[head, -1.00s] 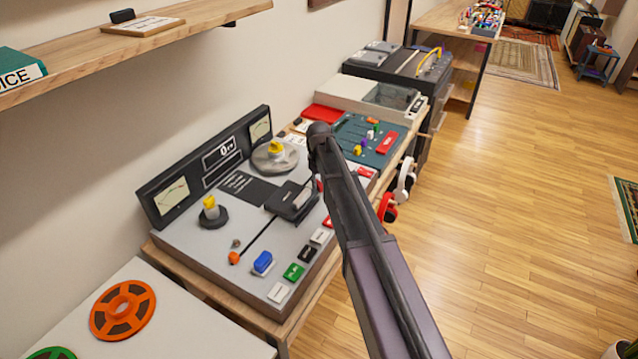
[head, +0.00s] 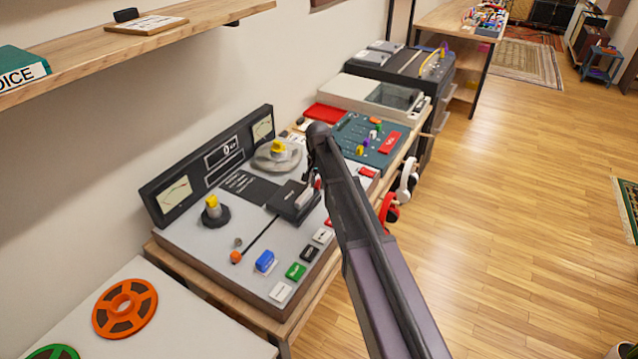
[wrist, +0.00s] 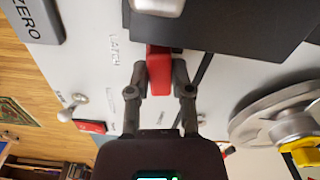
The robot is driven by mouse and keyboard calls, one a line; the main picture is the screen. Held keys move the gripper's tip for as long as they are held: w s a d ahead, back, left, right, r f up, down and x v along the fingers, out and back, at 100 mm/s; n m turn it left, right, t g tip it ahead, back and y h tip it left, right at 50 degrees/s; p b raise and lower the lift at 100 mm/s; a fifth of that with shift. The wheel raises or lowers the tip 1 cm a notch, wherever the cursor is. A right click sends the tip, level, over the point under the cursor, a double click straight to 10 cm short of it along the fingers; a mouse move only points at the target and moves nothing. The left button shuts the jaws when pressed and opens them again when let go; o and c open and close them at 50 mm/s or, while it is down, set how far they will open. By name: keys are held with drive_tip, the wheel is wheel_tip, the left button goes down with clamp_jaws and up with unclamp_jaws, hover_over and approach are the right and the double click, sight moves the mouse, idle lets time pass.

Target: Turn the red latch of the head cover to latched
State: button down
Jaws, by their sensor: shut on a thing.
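The red latch (wrist: 159,72) shows in the wrist view beside the dark head cover (wrist: 235,25), on the pale deck of the tape machine. My gripper (wrist: 160,85) has one finger on each side of the latch and is shut on it. In the head view the head cover (head: 294,200) sits at the middle of the deck (head: 225,260). My arm hides most of the latch and the gripper there. The printed word LATCH stands on the deck beside the latch in the wrist view.
Two reel hubs with yellow tops (head: 213,207) (head: 278,148) stand on the deck. Coloured buttons, including a green one (head: 296,271), line its front edge. A small mixer (head: 365,140) stands beyond it. Headphones (head: 408,176) hang at the table's front. The floor at right is clear.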

drive_tip(key=shift+a+m, duration=0.15)
drive_tip(key=shift+m, duration=0.95)
drive_tip(key=c, duration=0.5)
unclamp_jaws()
